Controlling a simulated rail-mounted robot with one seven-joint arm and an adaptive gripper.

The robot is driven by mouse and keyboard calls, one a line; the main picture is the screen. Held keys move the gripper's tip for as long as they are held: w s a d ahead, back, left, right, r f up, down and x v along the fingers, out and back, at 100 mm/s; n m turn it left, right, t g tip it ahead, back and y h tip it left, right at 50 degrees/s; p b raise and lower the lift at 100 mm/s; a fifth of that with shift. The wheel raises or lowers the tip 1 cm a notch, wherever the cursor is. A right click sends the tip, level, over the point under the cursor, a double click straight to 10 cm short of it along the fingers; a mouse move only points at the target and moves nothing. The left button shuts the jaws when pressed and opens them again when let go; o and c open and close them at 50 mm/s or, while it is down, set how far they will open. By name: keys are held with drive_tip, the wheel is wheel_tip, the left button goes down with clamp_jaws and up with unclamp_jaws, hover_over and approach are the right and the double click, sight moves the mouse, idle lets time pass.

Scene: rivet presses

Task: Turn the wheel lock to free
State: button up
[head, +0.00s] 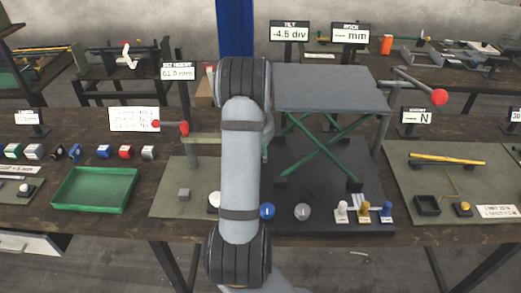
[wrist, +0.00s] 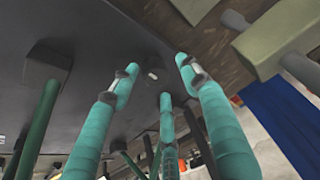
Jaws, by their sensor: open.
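A lift table with a grey top (head: 330,88) on green crossed legs (head: 318,148) stands right of my arm on a dark base plate (head: 300,195). A round blue knob (head: 267,211) and a round grey knob (head: 302,211) sit at the plate's front. I cannot tell which part is the wheel lock. My arm hides most of my gripper in the head view. In the wrist view my gripper (wrist: 155,78) has its teal fingers apart, with nothing visible between them. The dark plate (wrist: 105,45) fills the view beyond the fingertips, with a small pale mark on it.
A red-knobbed lever (head: 438,96) sticks out at the lift's right; another red knob (head: 183,127) is to its left. A green tray (head: 95,188) lies left.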

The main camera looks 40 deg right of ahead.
drive_tip(key=shift+s, duration=0.1)
drive_tip(key=v, duration=0.5)
drive_tip(key=shift+r, duration=0.2)
drive_tip(key=s+a, duration=0.2)
drive_tip(key=a, duration=0.1)
drive_tip(key=s+a, duration=0.6)
drive_tip(key=shift+f, duration=0.25)
drive_tip(key=shift+c, duration=0.9)
